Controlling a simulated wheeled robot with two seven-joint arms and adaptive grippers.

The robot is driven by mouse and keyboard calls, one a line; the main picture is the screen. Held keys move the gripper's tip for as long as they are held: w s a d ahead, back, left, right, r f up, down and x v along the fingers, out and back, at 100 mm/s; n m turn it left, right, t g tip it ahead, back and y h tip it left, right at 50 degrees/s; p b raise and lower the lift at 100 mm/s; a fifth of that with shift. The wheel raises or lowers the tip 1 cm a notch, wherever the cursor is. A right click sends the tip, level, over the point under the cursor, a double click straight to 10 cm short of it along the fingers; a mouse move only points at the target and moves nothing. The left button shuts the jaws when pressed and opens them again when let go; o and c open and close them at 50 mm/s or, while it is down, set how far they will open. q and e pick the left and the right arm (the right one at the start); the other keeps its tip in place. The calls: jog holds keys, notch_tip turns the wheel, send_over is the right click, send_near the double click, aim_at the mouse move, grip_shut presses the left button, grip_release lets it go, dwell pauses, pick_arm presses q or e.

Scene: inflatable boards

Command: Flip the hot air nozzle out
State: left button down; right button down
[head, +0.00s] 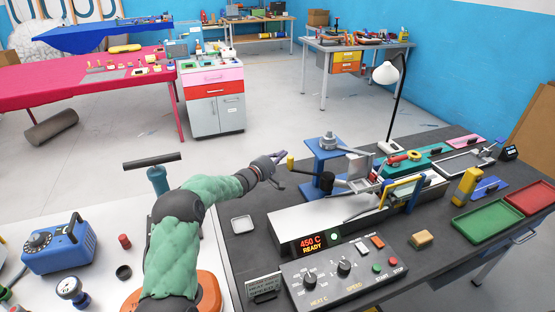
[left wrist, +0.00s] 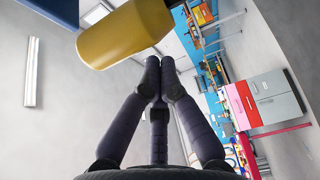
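The hot air machine has a blue stand (head: 322,160) on a long white base (head: 290,222) on the dark table. A lever with a yellow grip (head: 291,163) sticks out to the left of the stand. A grey metal part (head: 358,167), perhaps the nozzle, sits right of the stand; I cannot tell its outlet clearly. The left wrist view shows a yellow cylinder (left wrist: 122,35), likely that grip, beyond the fingertips (left wrist: 161,70). My right gripper is not in view.
The display (head: 311,241) reads 450 C READY. A control box (head: 345,285) stands in front. A lamp (head: 388,75), green tray (head: 487,222) and red tray (head: 531,197) are to the right. A small grey dish (head: 242,224) lies below my left gripper.

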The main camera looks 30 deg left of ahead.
pick_arm(q)
jog(key=shift+s+d+b, duration=0.55)
jog(key=shift+s+d, duration=0.35)
jog(key=shift+s, duration=0.2)
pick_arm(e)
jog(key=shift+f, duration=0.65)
pick_arm(q)
jog(key=shift+s+a, duration=0.1)
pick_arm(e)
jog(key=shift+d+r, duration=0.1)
